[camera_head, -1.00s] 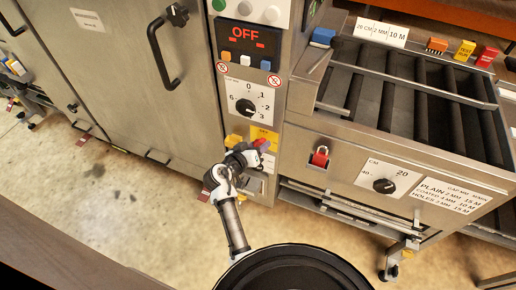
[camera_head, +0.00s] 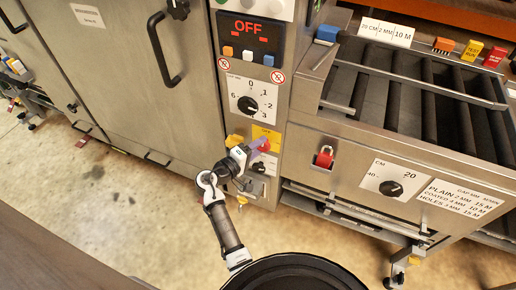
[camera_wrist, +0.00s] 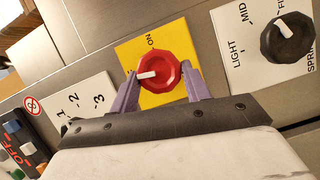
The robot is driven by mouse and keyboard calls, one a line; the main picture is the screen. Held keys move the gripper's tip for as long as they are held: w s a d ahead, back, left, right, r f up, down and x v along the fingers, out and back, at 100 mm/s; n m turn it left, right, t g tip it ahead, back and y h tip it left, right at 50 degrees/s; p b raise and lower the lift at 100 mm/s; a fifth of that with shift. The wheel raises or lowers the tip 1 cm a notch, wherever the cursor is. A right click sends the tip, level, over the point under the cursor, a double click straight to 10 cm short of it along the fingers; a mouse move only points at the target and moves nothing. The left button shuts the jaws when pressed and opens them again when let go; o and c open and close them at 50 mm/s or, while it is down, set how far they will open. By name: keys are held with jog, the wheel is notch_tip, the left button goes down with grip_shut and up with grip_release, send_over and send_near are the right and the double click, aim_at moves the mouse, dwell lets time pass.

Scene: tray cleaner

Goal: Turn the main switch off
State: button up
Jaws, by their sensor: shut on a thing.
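The main switch is a round red knob (camera_wrist: 159,72) with a white pointer bar, on a yellow plate (camera_wrist: 180,50) marked ON. In the wrist view the pointer lies toward the left of the knob, not straight at the ON mark. My gripper (camera_wrist: 162,78) has one purple finger on each side of the knob and is shut on it. In the head view my gripper (camera_head: 258,148) is at the yellow plate (camera_head: 268,133) low on the machine's front column. The fingers and wrist hide much of the knob there.
A display (camera_head: 247,30) above reads OFF. A black selector dial (camera_head: 247,104) sits just above the yellow plate. In the wrist view a dark dial (camera_wrist: 288,40) is close by.

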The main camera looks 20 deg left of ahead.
jog(key=shift+w+n+t, duration=0.1)
jog(key=shift+n+t, duration=0.2)
jog(key=shift+n, duration=0.5)
jog(key=o, duration=1)
jog(key=shift+c, duration=0.2)
jog(key=shift+f, duration=0.1)
jog(key=b+v, duration=0.3)
jog(key=v, duration=1)
jog(key=shift+s+a, duration=0.3)
jog(key=shift+f, duration=0.1)
